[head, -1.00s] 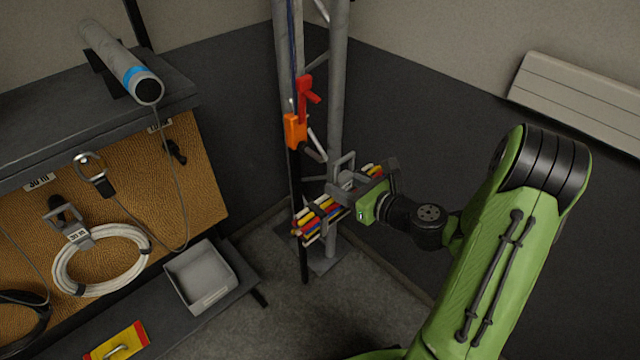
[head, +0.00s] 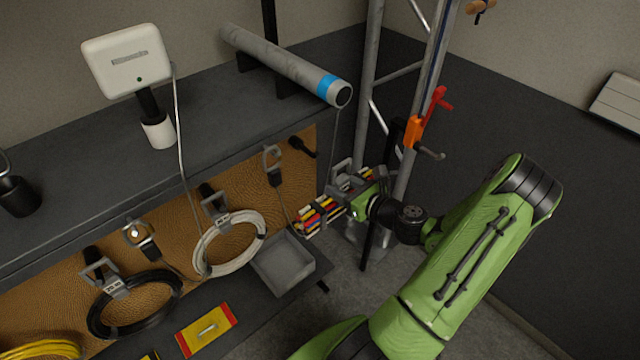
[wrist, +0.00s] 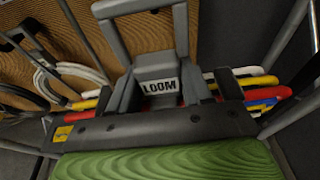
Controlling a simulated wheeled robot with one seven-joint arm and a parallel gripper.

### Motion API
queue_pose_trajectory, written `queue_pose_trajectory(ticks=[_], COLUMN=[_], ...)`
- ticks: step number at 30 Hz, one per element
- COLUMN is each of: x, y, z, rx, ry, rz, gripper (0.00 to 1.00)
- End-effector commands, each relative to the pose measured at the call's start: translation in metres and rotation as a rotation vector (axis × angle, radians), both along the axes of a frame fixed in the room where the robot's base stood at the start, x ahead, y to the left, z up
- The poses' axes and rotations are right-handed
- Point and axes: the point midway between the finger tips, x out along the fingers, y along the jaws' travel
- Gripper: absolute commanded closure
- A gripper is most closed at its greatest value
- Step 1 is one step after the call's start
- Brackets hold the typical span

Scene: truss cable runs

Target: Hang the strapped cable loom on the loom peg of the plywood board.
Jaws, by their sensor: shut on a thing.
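My gripper (head: 352,198) is shut on the grey hanger of the strapped cable loom (head: 318,217), a short bundle of red, yellow, blue, white and black cables. In the wrist view the hanger carries a LOOM label (wrist: 159,86), and cable ends stick out on both sides. The plywood board (head: 235,174) is on the left, under the shelf. A bare black peg (head: 302,147) at its right end looks like the loom peg; its label cannot be read. The loom is in the air, right of the board and below that peg.
A white coil (head: 230,243) and a black coil (head: 135,303) hang on the board. A grey tray (head: 283,262) sits on the lower ledge. Truss tubes (head: 408,172) with an orange-red clamp (head: 413,132) stand right behind my gripper. A cord hangs near the peg.

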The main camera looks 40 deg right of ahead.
Motion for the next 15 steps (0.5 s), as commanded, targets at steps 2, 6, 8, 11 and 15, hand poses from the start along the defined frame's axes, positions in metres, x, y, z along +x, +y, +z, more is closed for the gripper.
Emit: queue_pose_trajectory(ticks=[2,6,8,11,15], x=[0.001,0.006,0.01,0.016,0.026], y=[-0.001,0.0,0.0,0.0,0.001], z=[0.002,0.002,0.002,0.002,0.002], rx=[-0.001,-0.001,-0.001,-0.001,0.0], ry=[-0.008,-0.007,-0.007,-0.007,-0.008], rz=[-0.003,0.0,0.001,0.001,0.001], gripper=[1.0,1.0,1.0,1.0,1.0])
